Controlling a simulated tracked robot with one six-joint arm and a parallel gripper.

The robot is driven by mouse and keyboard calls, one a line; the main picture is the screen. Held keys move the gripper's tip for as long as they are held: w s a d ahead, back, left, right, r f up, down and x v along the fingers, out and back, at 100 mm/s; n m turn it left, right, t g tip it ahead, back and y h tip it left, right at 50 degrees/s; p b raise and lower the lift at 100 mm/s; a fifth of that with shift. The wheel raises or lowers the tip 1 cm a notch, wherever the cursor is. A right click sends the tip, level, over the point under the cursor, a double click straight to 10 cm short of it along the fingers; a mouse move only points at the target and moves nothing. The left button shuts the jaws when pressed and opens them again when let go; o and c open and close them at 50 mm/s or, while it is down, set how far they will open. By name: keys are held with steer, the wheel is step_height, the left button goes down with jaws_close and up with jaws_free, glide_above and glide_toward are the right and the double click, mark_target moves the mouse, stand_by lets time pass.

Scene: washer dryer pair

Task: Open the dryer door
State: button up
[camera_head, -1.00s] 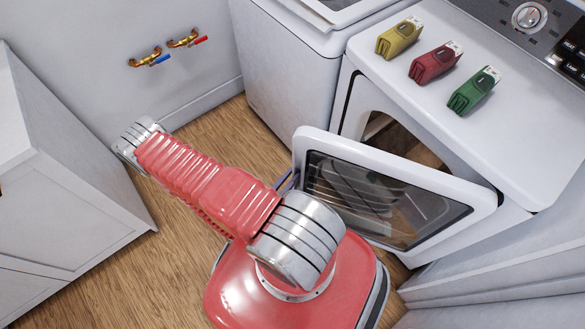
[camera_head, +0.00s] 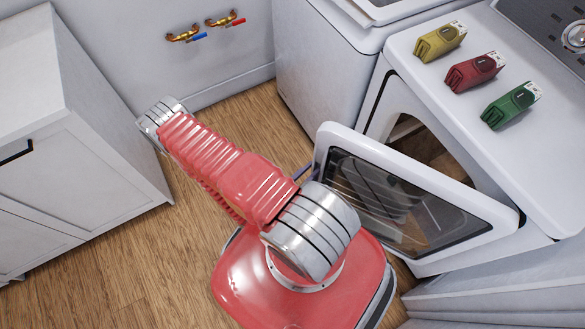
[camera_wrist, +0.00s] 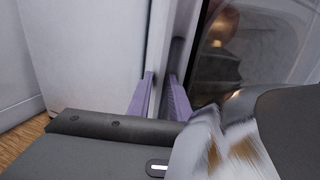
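The dryer (camera_head: 560,190) stands at the right of the head view. Its white-framed door (camera_head: 350,141), with a dark glass pane, is swung well out, and part of the dark drum opening (camera_head: 430,150) shows behind it. My gripper (camera_head: 303,172) is at the door's free left edge, mostly hidden by my red arm. In the wrist view, the two purple fingers of my gripper (camera_wrist: 160,98) lie on either side of the door's white edge (camera_wrist: 158,60). They appear shut on it, though the contact itself is hard to see.
A washer (camera_head: 320,80) stands left of the dryer. A white cabinet (camera_head: 80,170) is at the left. Wood floor (camera_head: 150,260) is clear between it and my base.

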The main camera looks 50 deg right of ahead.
steer(key=w+a, duration=0.2)
steer(key=a, duration=1.1)
steer(key=shift+a, duration=0.2)
stand_by(0.5)
steer(key=shift+w+f, duration=0.1)
steer(key=shift+f, duration=0.05)
stand_by(0.4)
